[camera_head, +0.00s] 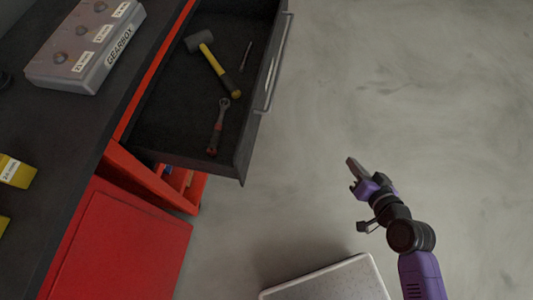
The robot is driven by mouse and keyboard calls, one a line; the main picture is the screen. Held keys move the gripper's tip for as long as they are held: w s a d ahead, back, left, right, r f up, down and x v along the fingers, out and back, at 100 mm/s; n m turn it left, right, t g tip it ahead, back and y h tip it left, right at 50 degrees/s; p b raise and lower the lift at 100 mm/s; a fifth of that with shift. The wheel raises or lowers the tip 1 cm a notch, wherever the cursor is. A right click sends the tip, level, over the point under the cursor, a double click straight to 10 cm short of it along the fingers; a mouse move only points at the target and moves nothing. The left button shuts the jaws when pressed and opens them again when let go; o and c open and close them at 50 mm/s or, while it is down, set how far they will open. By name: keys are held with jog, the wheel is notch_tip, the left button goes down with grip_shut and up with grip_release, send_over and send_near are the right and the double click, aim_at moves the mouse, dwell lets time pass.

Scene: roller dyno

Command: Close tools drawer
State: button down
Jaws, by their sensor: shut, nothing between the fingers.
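The tools drawer (178,145) is pulled out from the red workbench, over the floor. It is dark grey inside, with a long metal handle (277,65) on its outer front. A mallet with a yellow and black handle (219,72), a red and black ratchet wrench (217,128) and a small thin tool (246,55) lie in it. My gripper (352,164) is shut and empty.
A grey gearbox case (85,45) and yellow labelled boxes (16,171) sit on the dark benchtop (75,130). A lower red drawer (160,180) is partly open beneath the tools drawer. A red cabinet panel (125,245) is below left. Grey floor to the right is clear.

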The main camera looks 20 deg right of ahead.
jog(key=w+a+f+m+y, duration=0.2)
jog(key=w+f+y, duration=0.1)
jog(key=w, duration=0.2)
jog(key=n+g+y, duration=0.3)
jog(key=y, duration=1)
send_near(247, 155)
jog(key=p+x, duration=0.1)
jog(key=x, duration=0.6)
jog(key=shift+p, duration=0.4)
jog(key=b+x, duration=0.3)
jog(key=x, duration=0.5)
jog(key=b+x, duration=0.4)
jog(key=x, duration=0.5)
jog(key=b+x, duration=0.3)
jog(key=x, duration=0.5)
jog(key=shift+a+r, duration=0.25)
jog(key=shift+a, duration=0.15)
jog(key=shift+w+a+r+b, duration=0.2)
jog(key=shift+w+a+b, duration=0.1)
jog(key=shift+a+b, duration=0.25)
jog(key=shift+a, duration=0.1)
